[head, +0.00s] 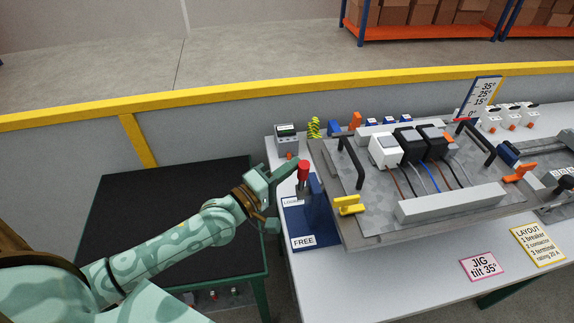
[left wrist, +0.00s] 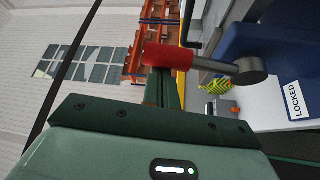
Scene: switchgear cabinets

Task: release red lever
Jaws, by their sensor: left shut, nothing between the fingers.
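The red lever (head: 303,172) has a red grip on a grey rod and sits at a blue bracket (head: 316,205) on the left side of the tilted jig. In the head view the grip points up, near the label LOCKED (head: 291,203); the label FREE (head: 303,241) is nearer me. My left gripper (head: 293,168) is shut and empty, its fingertips close beside the red grip on its left. In the left wrist view the red grip (left wrist: 168,56) crosses in front of the shut fingers (left wrist: 166,90). I cannot tell whether they touch. My right gripper is not in view.
The tilted jig plate (head: 375,215) carries breakers, wires and black handles. A yellow clamp (head: 348,205) is right of the lever. A grey device (head: 287,135) stands behind it. A dark table (head: 165,205) lies under my left arm. The white table's front is mostly clear.

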